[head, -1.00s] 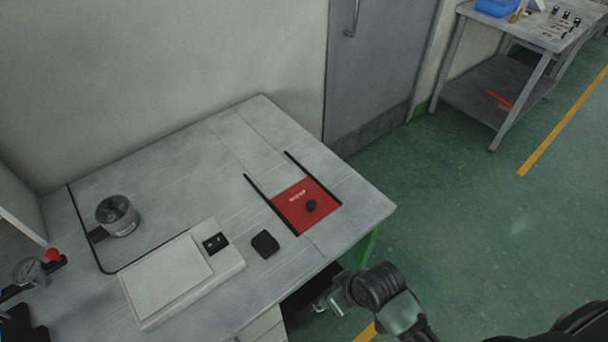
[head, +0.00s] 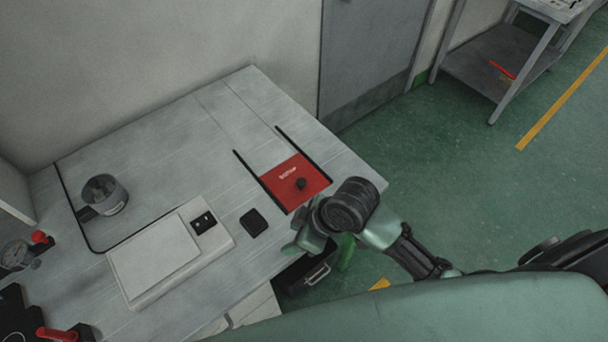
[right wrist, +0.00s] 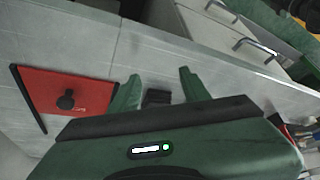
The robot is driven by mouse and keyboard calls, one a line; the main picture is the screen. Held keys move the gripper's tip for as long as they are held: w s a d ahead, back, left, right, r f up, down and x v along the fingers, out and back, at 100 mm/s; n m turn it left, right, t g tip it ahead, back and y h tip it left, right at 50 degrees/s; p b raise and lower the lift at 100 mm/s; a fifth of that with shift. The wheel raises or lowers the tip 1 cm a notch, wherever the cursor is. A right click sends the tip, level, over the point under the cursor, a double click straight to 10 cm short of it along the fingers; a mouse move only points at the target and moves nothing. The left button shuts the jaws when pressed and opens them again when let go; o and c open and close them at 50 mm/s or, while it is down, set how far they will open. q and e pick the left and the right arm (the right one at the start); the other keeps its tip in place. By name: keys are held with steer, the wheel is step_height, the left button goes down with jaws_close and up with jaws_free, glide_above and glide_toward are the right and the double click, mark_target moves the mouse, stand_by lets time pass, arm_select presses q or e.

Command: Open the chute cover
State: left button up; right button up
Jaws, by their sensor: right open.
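The red chute cover (head: 294,181) lies flat in the table top near its right end, between two black rails, with a round black knob (head: 300,184) on it. In the right wrist view the cover (right wrist: 58,92) is at the left with its knob (right wrist: 66,100). My right gripper (head: 296,244) is at the table's front edge, a little in front of the cover and apart from it. In the right wrist view its two green fingers (right wrist: 157,85) are spread, with nothing held between them. My left gripper is not in view.
A small black block (head: 254,223) lies left of the gripper, beside a white scale (head: 170,256). A metal pot (head: 103,195) stands farther left. A black bin (head: 307,274) is below the table edge. The table behind the cover is clear.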

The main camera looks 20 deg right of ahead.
steer(key=w+n, duration=0.1)
steer(key=w+n+g, duration=0.1)
steer(key=w+n, duration=0.1)
steer(key=shift+w+a+r, duration=0.2)
steer(key=shift+a, duration=0.2)
steer(key=w, duration=0.1)
steer(key=w+d+n, duration=0.1)
steer(key=w+n+g, duration=0.1)
steer(key=shift+d+r, duration=0.25)
steer(key=shift+r, duration=0.05)
steer(key=n, duration=0.2)
glide_toward(302, 181)
steer(key=shift+g, duration=0.4)
steer(key=x, duration=0.2)
steer(key=p+x, duration=0.1)
steer(key=x, duration=0.5)
steer(key=shift+w+f+p, duration=0.15)
steer(key=shift+w+p, duration=0.2)
jaws_close()
